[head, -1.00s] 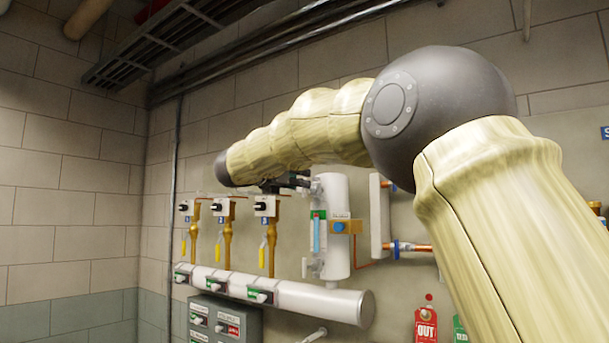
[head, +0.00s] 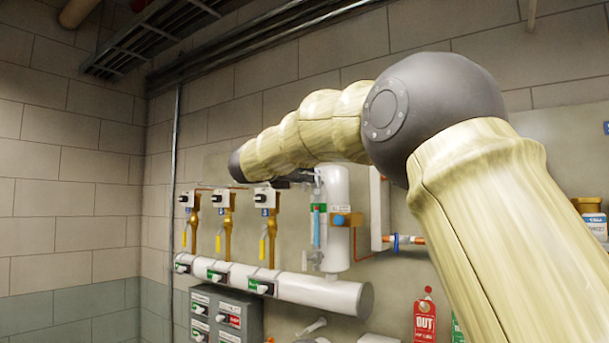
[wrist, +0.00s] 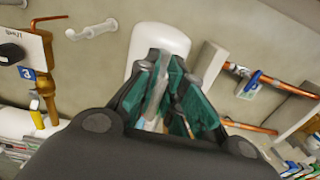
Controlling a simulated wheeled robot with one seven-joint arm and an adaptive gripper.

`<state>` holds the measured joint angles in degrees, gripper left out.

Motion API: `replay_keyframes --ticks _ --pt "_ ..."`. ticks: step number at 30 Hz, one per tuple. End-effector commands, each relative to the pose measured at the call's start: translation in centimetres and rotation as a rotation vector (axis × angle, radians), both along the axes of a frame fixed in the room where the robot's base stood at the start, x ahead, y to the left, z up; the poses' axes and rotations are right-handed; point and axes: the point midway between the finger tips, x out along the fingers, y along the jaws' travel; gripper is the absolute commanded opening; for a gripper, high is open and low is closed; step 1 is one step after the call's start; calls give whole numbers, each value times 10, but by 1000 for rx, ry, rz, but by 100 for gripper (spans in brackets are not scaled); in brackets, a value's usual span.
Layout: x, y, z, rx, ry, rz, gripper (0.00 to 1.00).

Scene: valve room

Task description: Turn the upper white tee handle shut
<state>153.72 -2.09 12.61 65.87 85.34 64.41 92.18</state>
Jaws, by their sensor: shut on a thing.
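A white upright cylinder (head: 335,235) with a sight gauge (head: 317,226) stands on the wall; it also shows in the wrist view (wrist: 160,33). A lower white tee handle (head: 312,262) sits at the gauge's foot. My gripper (head: 302,177) is at the gauge's top, where the upper white tee handle is; the jaws hide that handle and its angle cannot be told. In the wrist view my gripper (wrist: 176,62) has its green-padded fingers closed in front of the cylinder, shut on the handle.
Brass valves (head: 228,215) with yellow levers stand left of the cylinder, above a white horizontal pipe (head: 320,289). A grey labelled box (head: 225,316) is below. A copper pipe (head: 410,239) and a red tag (head: 425,320) are to the right.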

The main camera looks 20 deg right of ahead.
Motion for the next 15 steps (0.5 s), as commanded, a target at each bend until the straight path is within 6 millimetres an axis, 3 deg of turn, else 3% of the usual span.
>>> replay_keyframes --ticks 15 --pt "-1 -1 -5 40 -53 0 0"
